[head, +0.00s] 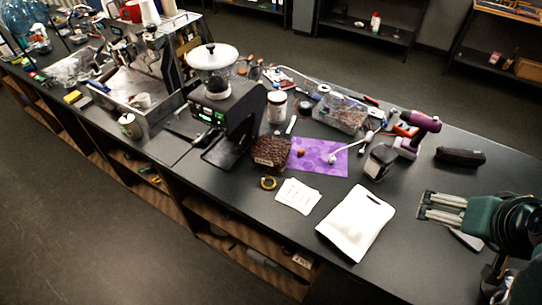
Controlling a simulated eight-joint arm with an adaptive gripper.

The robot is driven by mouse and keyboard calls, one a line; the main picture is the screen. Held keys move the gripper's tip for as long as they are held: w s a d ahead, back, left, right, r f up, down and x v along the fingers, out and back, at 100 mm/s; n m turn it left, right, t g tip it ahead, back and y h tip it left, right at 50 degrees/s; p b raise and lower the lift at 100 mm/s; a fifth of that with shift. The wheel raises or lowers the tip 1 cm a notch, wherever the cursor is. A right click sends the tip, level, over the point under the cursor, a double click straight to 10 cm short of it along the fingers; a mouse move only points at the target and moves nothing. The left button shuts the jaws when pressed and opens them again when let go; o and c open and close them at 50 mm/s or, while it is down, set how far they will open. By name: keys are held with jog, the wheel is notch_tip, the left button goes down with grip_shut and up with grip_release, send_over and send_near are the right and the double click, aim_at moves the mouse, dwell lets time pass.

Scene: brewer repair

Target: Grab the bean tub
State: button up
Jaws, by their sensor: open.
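The bean tub (264,162) is a small square tub full of dark brown beans, with a pale label on its front. It stands upright on the black counter, beside the left edge of a purple mat (336,169). My gripper (421,206) is at the right side of the view, with its fingers pointing left. It is open and empty, well to the right of the tub and apart from it.
A black grinder (235,118) with a clear hopper stands left of the tub. A white jar (277,106) is behind it. A purple drill (416,132) stands right of the mat.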

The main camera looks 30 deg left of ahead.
jog(key=w+a+r+n+g+y+p, duration=0.1)
jog(key=w+a+r+n+g+p, duration=0.1)
jog(key=w+a+n, duration=0.7)
jog(key=n+g+h+p, duration=0.1)
jog(key=n+g+p, duration=0.35)
jog(key=n, duration=0.55)
send_over(271, 153)
jog(key=s+d, duration=0.2)
jog(key=s, duration=0.2)
notch_tip(271, 153, down, 18)
jog(key=shift+s+d+r+b, duration=0.1)
jog(key=shift+d+r+b, duration=0.1)
jog(key=shift+b, duration=0.2)
jog(key=shift+f, duration=0.1)
jog(key=shift+f, duration=1.2)
jog(key=shift+f, duration=0.15)
jog(key=shift+w+f+p, duration=0.2)
jog(key=shift+f+p, duration=0.25)
jog(key=shift+f, duration=2)
